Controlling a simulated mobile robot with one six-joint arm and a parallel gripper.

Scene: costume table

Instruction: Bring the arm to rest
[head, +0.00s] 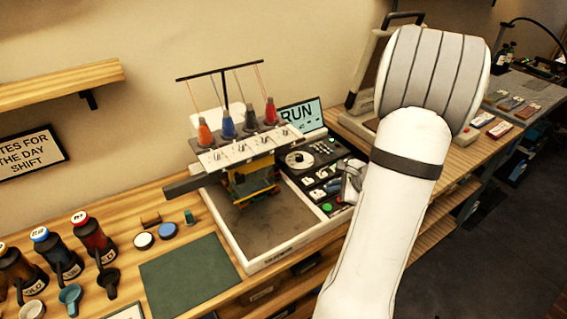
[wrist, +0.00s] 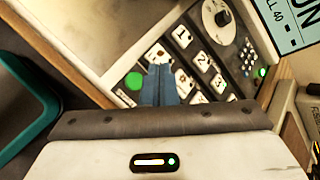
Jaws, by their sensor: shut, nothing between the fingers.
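My white arm rises across the right of the head view, and its forearm hides part of the bench. My gripper (wrist: 160,84) shows in the wrist view with its two blue-grey fingers together and nothing between them. The fingers are over the control panel of the machine (head: 243,175), in front of its numbered keys (wrist: 192,52). A round green button (wrist: 134,81) lies just left of the fingertips. In the head view the gripper is mostly hidden by my arm. I cannot tell whether the fingertips touch the panel.
A screen reading RUN (head: 302,113) stands behind the panel. Thread cones (head: 228,124) stand on the machine's head. A green mat (head: 190,275) lies in front left, with several bottles (head: 92,235) beside it. A grey press-like device (head: 372,75) stands behind my arm.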

